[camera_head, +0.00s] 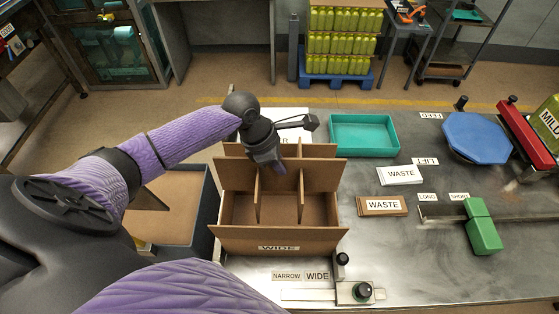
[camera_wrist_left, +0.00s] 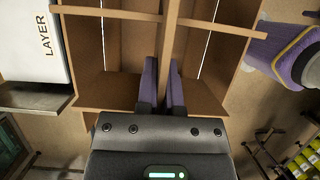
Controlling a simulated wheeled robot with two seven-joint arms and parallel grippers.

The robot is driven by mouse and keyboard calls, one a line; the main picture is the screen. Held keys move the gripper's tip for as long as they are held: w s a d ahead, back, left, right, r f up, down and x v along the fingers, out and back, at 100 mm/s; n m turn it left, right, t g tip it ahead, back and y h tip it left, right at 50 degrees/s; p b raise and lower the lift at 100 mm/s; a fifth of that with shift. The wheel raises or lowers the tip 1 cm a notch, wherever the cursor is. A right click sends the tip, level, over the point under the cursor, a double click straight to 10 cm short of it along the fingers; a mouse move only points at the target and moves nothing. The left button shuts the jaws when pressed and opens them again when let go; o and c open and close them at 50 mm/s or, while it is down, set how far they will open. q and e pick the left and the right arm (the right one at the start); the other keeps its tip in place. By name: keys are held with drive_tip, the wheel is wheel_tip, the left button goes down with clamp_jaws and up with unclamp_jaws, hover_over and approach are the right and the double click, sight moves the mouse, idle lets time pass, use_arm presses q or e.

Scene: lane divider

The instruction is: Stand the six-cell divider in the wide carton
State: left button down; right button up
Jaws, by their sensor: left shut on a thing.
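The wide carton (camera_head: 240,238) is brown cardboard, open at the top, with a WIDE label on its front flap. It stands on the metal bench. The brown cardboard divider (camera_head: 260,198) is upright inside the carton's opening, and its crossing panels also show in the left wrist view (camera_wrist_left: 170,30). I cannot tell whether its lower edges touch the carton floor. My left gripper (camera_head: 279,168) reaches down over the carton's far part. Its purple fingers (camera_wrist_left: 162,85) are shut on one divider panel. The gripper hides part of the divider. My right gripper is not in view.
A teal tray (camera_head: 363,150) lies behind right of the carton. WASTE blocks (camera_head: 382,206), a green block (camera_head: 482,228) and a blue octagonal piece (camera_head: 478,138) are to the right. A dark-sided bin (camera_head: 208,205) adjoins the left. A black-knobbed fixture (camera_head: 358,291) sits in front.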

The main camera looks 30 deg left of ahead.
sight(279, 178)
use_arm(q)
wheel_tip(279, 178, down, 5)
wheel_tip(279, 178, down, 14)
drive_tip(key=b, duration=0.8)
drive_tip(key=shift+r+b, duration=0.2)
drive_tip(key=shift+b, duration=0.2)
drive_tip(key=shift+f, duration=0.55)
idle(0.4)
drive_tip(key=c, duration=0.7)
unclamp_jaws()
drive_tip(key=shift+s, duration=0.1)
